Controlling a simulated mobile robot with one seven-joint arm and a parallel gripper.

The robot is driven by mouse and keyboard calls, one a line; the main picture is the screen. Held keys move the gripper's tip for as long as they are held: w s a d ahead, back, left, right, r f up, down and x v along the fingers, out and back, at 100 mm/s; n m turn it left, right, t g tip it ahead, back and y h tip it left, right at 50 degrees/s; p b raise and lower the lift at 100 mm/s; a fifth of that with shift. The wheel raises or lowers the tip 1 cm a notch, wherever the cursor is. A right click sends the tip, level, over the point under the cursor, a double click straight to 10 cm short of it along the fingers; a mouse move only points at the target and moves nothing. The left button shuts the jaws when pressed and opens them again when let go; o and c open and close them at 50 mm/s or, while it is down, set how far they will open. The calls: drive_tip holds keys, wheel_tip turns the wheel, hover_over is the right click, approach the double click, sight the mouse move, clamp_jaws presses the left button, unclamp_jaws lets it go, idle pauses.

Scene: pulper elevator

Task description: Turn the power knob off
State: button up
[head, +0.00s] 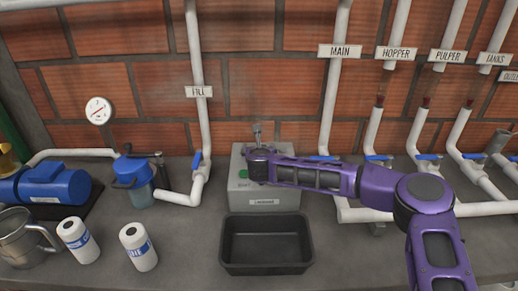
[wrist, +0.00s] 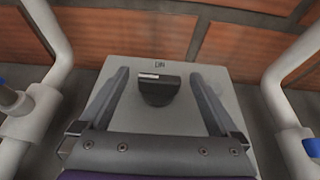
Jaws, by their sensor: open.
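The power knob (wrist: 160,90) is black with a pale mark on its upper edge. It sits on the sloped top of a grey control box (wrist: 205,78), below a small label that I cannot read for sure. My gripper (wrist: 160,78) is open, with one finger on each side of the knob and a gap on both sides. In the head view, my purple arm reaches in from the right and my gripper (head: 257,150) is over the grey box (head: 262,199). There my gripper hides the knob. A green button (head: 243,174) shows on the box's front.
A black tray (head: 266,269) stands in front of the box. White pipes with blue valve handles (head: 196,160) rise on both sides. A brick wall is behind.

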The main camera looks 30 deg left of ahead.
drive_tip(key=v, duration=1.7)
drive_tip(key=shift+s, duration=0.2)
drive_tip(key=shift+d+f, duration=0.1)
